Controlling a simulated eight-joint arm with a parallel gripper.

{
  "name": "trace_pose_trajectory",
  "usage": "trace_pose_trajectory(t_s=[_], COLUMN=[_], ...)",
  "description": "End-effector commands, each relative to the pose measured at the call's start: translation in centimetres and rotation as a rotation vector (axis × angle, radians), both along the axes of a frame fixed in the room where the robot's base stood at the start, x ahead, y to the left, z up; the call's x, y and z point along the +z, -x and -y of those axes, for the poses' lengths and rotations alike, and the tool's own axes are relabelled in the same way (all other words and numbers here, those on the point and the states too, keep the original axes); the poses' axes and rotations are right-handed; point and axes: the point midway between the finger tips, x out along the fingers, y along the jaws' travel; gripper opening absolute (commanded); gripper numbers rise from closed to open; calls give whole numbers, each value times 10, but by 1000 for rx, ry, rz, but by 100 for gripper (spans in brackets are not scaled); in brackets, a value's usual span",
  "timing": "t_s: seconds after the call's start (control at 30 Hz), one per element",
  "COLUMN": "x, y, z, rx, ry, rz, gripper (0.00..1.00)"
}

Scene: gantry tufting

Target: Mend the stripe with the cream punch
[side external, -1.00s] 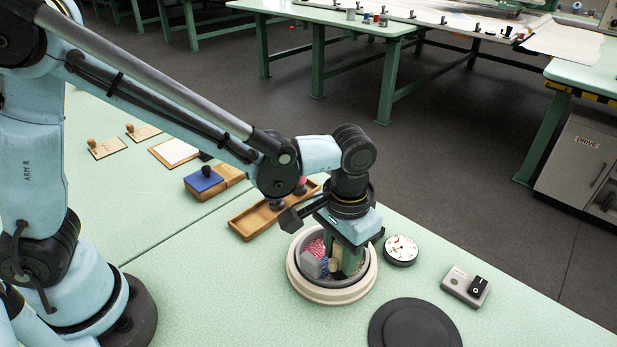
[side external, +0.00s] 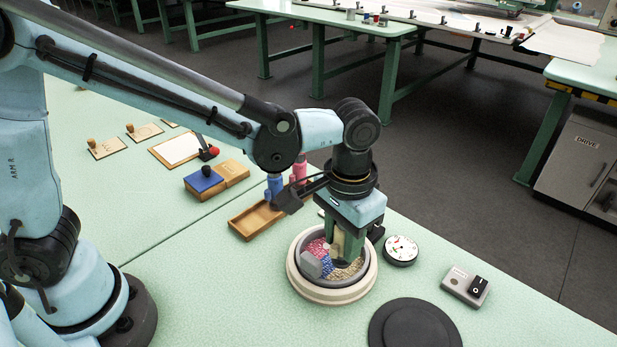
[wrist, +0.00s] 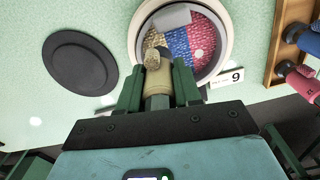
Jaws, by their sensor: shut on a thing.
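A round hoop frame (side external: 333,297) with a pale outer ring holds tufted fabric, also seen in the wrist view (wrist: 136,28). Its stripes are cream (wrist: 156,40), blue (wrist: 178,43) and pink (wrist: 202,42). A grey block (side external: 311,264) sits on its near-left side. My gripper (wrist: 157,88) is shut on the cream punch (wrist: 158,77), which points at the cream stripe. In the side view my gripper (side external: 346,254) hangs upright over the hoop. Whether the punch tip touches the fabric is hidden.
A wooden tray (side external: 248,222) behind the hoop holds a blue punch (side external: 275,185) and a pink punch (side external: 299,168). A black disc (side external: 414,326), a dial (side external: 400,250) and a switch box (side external: 464,285) lie right of the hoop. A blue pad (side external: 204,181) and stamps lie farther left.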

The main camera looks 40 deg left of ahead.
Motion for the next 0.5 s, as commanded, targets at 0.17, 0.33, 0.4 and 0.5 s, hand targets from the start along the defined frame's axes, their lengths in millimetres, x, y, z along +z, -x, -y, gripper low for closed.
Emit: trace_pose_trajectory(t_s=[0.17, 0.33, 0.4, 0.5], x=[14, 26, 30, 34], y=[0, 0, 0, 0], z=[0, 0, 0, 0], rx=[0, 0, 0, 0], ry=[0, 0, 0, 0], rz=[0, 0, 0, 0], gripper=[9, 9, 9, 9])
